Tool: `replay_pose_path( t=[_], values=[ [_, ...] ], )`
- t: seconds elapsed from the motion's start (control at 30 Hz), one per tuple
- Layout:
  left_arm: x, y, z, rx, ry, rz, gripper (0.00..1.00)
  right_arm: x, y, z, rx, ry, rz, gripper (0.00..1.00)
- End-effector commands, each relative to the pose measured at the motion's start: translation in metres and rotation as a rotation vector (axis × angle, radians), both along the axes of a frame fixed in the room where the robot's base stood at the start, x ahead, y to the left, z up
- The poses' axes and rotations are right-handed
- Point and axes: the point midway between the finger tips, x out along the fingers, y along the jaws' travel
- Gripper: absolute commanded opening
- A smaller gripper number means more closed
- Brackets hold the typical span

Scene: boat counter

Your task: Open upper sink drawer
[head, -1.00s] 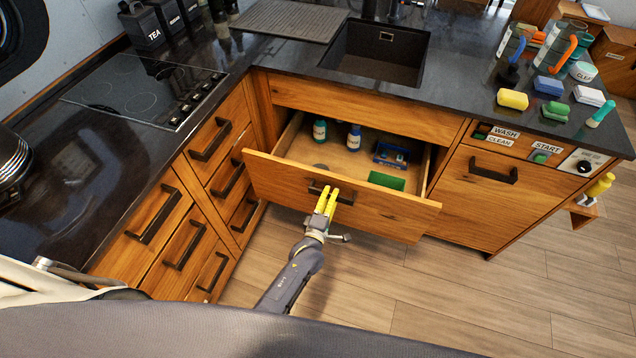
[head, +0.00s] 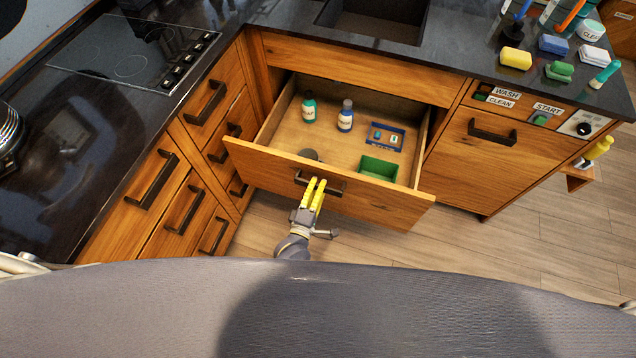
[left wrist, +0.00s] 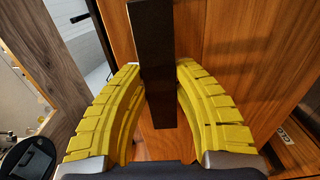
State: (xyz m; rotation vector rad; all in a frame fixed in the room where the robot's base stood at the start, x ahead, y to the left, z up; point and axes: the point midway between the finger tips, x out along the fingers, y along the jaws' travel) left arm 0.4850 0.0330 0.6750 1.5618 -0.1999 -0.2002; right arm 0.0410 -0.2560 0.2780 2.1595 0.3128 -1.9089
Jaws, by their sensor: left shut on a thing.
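The upper sink drawer (head: 385,207) stands pulled well out below the sink in the head view. Its dark bar handle (head: 334,190) is on the wooden front. My left gripper (head: 315,184) has its yellow fingers at the handle, left of its middle. In the left wrist view the handle (left wrist: 152,60) runs between the two yellow fingers, and the gripper is shut on it. Inside the drawer are a green bottle (head: 309,108), a blue bottle (head: 346,116), a blue tray (head: 387,136) and a green box (head: 378,168). My right gripper is out of view.
A bank of drawers (head: 160,215) stands at the left, close to the open drawer's left end. A dishwasher-like panel (head: 500,165) is at the right. Sponges (head: 514,58) and brushes lie on the dark counter. Bare wooden floor (head: 450,245) lies in front.

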Motion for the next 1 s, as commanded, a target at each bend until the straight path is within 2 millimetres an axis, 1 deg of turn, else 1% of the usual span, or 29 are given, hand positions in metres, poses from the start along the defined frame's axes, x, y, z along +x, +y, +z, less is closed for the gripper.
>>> replay_pose_path(
  t=[0.33, 0.37, 0.5, 0.57, 0.73, 0.83, 0.93, 1.0],
  values=[
    [0.0, 0.001, 0.0, 0.0, 0.0, 0.001, 0.0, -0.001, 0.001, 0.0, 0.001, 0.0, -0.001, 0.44],
    [0.0, 0.001, 0.0, 0.0, 0.0, 0.001, 0.32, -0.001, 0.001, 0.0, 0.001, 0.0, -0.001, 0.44],
    [0.0, 0.001, 0.0, 0.0, 0.0, 0.001, 0.48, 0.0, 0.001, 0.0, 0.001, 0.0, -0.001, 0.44],
    [0.0, 0.001, 0.0, 0.0, 0.0, 0.001, 0.54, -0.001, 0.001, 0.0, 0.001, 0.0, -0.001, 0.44],
    [0.0, 0.0, 0.0, 0.0, 0.0, 0.0, 0.54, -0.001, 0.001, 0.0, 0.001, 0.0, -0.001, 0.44],
    [-0.002, 0.001, 0.0, 0.0, 0.0, 0.0, 0.54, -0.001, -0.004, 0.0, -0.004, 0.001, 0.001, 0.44],
    [-0.008, 0.002, 0.0, 0.0, 0.001, 0.0, 0.54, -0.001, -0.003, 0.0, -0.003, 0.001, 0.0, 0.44],
    [-0.016, 0.005, -0.001, 0.0, 0.001, 0.0, 0.54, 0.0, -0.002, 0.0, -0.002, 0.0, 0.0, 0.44]
  ],
)
